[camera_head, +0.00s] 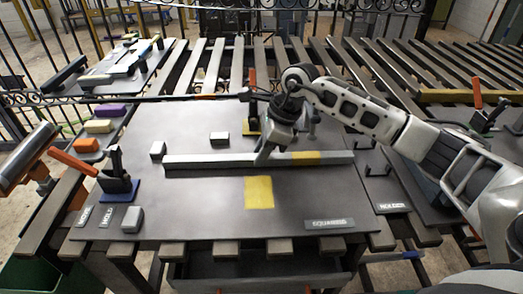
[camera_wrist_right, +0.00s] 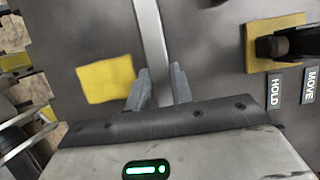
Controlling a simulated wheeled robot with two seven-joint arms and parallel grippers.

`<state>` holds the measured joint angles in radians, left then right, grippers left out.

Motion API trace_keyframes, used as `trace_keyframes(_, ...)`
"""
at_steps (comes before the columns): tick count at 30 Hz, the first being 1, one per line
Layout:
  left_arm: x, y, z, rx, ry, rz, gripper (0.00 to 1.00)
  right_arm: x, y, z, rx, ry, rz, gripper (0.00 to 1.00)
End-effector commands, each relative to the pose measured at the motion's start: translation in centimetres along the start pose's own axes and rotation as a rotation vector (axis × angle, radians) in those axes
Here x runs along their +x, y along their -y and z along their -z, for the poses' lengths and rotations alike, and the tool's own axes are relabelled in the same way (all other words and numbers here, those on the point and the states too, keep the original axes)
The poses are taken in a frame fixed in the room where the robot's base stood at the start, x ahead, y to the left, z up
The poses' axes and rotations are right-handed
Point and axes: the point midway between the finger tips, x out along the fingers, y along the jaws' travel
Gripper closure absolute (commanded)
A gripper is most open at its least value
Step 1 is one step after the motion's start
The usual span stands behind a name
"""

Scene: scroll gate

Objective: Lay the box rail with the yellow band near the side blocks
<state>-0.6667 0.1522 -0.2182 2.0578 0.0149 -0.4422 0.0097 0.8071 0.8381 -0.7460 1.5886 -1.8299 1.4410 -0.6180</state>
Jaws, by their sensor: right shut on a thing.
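The box rail (camera_head: 215,161) is a long grey bar lying across the dark table, with a yellow band (camera_head: 306,157) towards its right end. My right gripper (camera_head: 264,157) is shut on the rail left of the band. In the right wrist view the rail (camera_wrist_right: 151,40) runs between the fingers (camera_wrist_right: 158,88); the band is not seen there. Whether the rail touches the table is unclear. Small grey blocks stand beyond the rail: one near its left end (camera_head: 157,150), another farther right (camera_head: 220,138). My left gripper is not in view.
A yellow square (camera_head: 259,192) lies in front of the rail. A clamp on a blue base (camera_head: 119,188) and a grey block (camera_head: 132,219) stand at front left. A yellow-based clamp (camera_wrist_right: 276,45) stands beyond the rail. The table's front middle (camera_head: 200,210) is clear.

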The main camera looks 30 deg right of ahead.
Motion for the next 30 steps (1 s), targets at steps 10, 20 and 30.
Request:
trace_keyframes(10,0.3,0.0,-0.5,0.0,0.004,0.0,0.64,0.2,0.1,0.0,-0.001,0.004,0.003,0.58)
trace_keyframes(20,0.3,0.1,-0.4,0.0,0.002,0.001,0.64,0.4,0.0,0.2,0.001,-0.002,-0.002,0.52)
trace_keyframes(30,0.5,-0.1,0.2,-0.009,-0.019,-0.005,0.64,-4.8,0.1,0.2,0.0,0.001,0.007,0.52)
